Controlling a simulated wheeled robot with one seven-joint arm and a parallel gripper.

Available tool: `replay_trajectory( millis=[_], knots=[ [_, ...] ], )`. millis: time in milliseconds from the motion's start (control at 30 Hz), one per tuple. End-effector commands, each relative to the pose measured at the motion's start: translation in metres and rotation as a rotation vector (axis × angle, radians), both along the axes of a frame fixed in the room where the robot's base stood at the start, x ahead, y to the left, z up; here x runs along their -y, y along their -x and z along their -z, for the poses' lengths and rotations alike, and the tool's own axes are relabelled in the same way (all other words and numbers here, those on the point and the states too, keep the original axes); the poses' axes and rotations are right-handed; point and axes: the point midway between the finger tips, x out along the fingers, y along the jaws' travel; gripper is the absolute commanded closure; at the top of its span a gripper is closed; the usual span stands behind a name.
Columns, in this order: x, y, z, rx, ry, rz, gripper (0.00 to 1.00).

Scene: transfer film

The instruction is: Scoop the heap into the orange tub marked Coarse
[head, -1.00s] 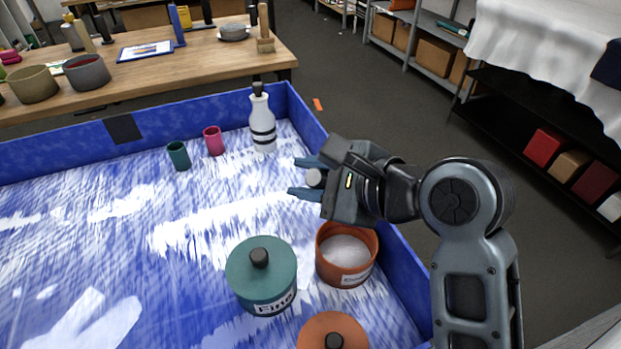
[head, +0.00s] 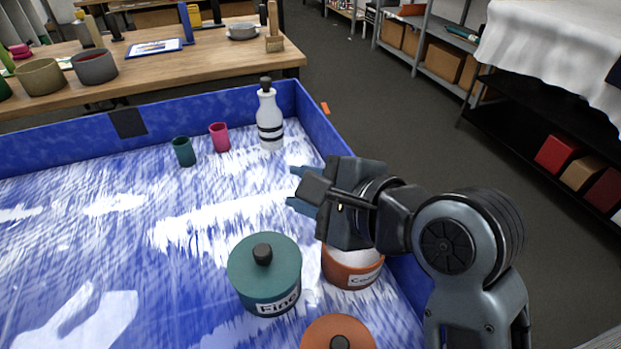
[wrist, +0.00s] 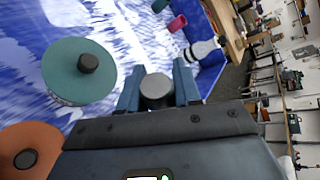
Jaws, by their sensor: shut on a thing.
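The open orange tub (head: 350,278), its label partly covered, stands inside the blue-walled tray near its right wall, with pale material inside. My gripper (head: 296,188) is above and just beyond it, hiding part of its rim in the head view. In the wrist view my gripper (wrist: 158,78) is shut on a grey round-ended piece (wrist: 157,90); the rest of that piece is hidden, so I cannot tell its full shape. White material (head: 200,230) lies in streaks and patches over the blue tray floor; I cannot make out a distinct heap.
A teal lidded tub (head: 265,285) marked Fine stands left of the orange tub. An orange lid (head: 338,330) with a dark knob is in front. A white bottle (head: 269,122), a pink cup (head: 220,137) and a teal cup (head: 184,152) stand at the back. The tray's left side is clear.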

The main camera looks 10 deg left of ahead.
Motion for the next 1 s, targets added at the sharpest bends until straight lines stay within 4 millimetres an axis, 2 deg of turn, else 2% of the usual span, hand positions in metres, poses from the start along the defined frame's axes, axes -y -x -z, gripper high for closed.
replay_trajectory(
  millis=[1000],
  knots=[
    [-0.011,0.027,0.037,0.293,0.121,-0.001,1.00]
  ],
)
